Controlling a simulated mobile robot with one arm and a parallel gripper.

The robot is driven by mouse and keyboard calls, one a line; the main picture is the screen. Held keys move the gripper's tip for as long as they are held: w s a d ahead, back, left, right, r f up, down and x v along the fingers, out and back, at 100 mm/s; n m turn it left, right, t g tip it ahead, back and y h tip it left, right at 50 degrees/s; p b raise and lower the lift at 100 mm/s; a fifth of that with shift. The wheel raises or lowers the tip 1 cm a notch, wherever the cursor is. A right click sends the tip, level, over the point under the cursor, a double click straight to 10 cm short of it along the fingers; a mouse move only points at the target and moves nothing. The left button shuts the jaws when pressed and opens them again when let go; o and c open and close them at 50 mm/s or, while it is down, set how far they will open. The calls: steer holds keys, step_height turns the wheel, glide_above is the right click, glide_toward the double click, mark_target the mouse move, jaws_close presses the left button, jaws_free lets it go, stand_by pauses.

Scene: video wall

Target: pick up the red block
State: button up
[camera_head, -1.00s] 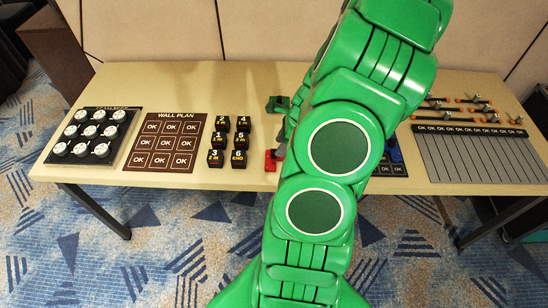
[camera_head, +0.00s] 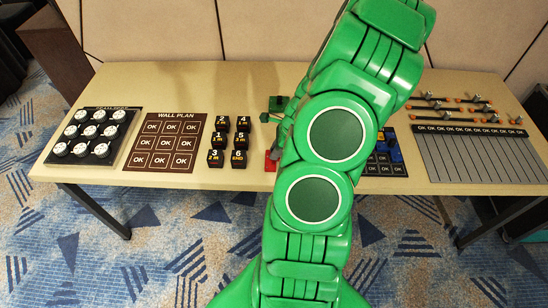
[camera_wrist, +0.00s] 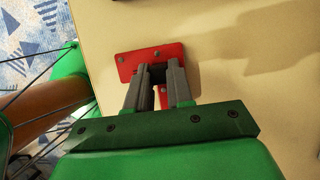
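The red block (camera_wrist: 128,63) shows in the wrist view as a flat red plate with bolt heads, lying on the tan table. My gripper (camera_wrist: 157,80) is over it, its two grey fingers apart and reaching down to the plate's near side. A dark patch and some red lie between the fingers; whether the fingers touch the block is unclear. In the head view only a sliver of the red block (camera_head: 270,164) shows beside my green arm, which hides the rest. A grey finger (camera_head: 283,135) shows just above it.
Black numbered blocks (camera_head: 217,140) stand left of the red block, beside the wall plan board (camera_head: 162,143). A dark green piece (camera_head: 280,103) is behind. Blue pieces (camera_head: 389,145) and a striped panel (camera_head: 470,158) are to the right.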

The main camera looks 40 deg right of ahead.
jaws_close()
